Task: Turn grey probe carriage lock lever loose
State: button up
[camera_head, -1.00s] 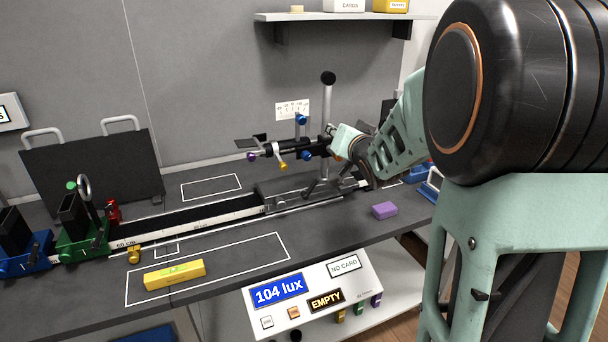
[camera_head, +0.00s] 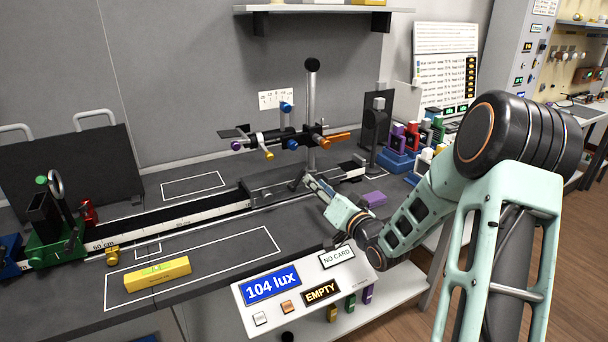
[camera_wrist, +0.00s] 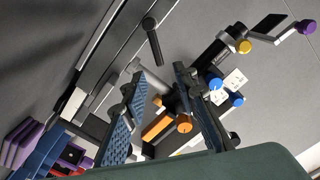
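The probe carriage (camera_head: 290,187) sits on the black bench rail, carrying an upright post (camera_head: 311,110) with a horizontal probe arm. A dark grey lever with a rounded end (camera_wrist: 152,42), which looks like the lock lever, sticks out from the rail side in the wrist view. My gripper (camera_head: 311,181) is low at the front of the carriage. In the wrist view its two fingers (camera_wrist: 160,108) are spread with a gap between them; the lever is beyond the fingertips, not between them.
An orange handle (camera_head: 336,137) and blue knobs are on the probe arm above my gripper. A yellow block (camera_head: 157,274) lies at the bench front. The lux panel (camera_head: 305,285) is below the front edge.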

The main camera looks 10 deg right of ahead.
aim_at(304, 173)
jog(key=x, duration=0.8)
jog(key=shift+w+b, duration=0.1)
jog(key=shift+b, duration=0.2)
grip_shut()
